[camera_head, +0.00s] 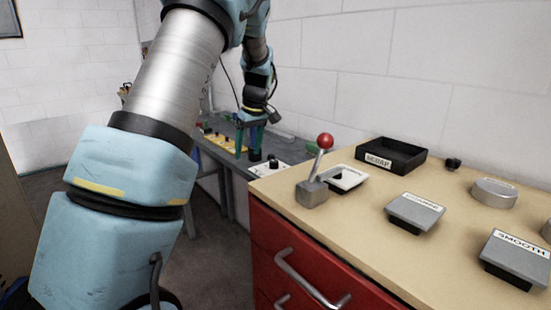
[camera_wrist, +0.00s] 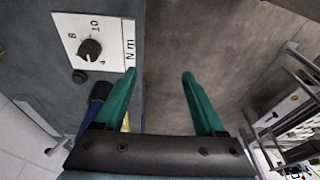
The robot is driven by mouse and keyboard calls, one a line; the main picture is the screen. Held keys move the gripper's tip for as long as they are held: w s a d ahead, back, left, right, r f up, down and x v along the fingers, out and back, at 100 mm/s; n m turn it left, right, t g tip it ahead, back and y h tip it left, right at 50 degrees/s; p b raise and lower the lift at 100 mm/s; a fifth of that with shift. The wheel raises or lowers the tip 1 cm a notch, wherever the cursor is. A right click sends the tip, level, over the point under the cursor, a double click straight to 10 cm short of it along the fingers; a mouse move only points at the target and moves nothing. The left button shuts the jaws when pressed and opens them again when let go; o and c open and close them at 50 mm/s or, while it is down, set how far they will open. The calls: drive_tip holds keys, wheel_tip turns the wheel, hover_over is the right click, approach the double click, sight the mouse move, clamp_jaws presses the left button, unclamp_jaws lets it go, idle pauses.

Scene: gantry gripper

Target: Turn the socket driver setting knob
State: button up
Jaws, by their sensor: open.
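The setting knob (camera_wrist: 89,48) is a small black round knob with a white pointer mark. It sits on a white plate (camera_wrist: 118,58) printed with 4, 8, 10 and "Nm", at the upper left of the wrist view. The plate also shows in the head view (camera_head: 290,168), on the grey bench. My gripper (camera_wrist: 160,76) has two green fingers, spread apart with nothing between them. In the head view my gripper (camera_head: 249,152) points down above the bench, near the plate.
A yellow panel (camera_head: 225,143) is on the bench. A red drawer cabinet (camera_head: 300,245) with a red-ball lever (camera_head: 325,141) and labelled blocks stands at the right. Bare floor lies beside the bench.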

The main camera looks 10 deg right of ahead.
drive_tip(key=n+t+y, duration=0.1)
drive_tip(key=n, duration=0.1)
approach(275, 161)
drive_tip(key=p+x, duration=0.3)
drive_tip(key=x, duration=0.5)
drive_tip(key=shift+a+f, duration=0.15)
drive_tip(key=shift+f, duration=0.2)
clamp_jaws()
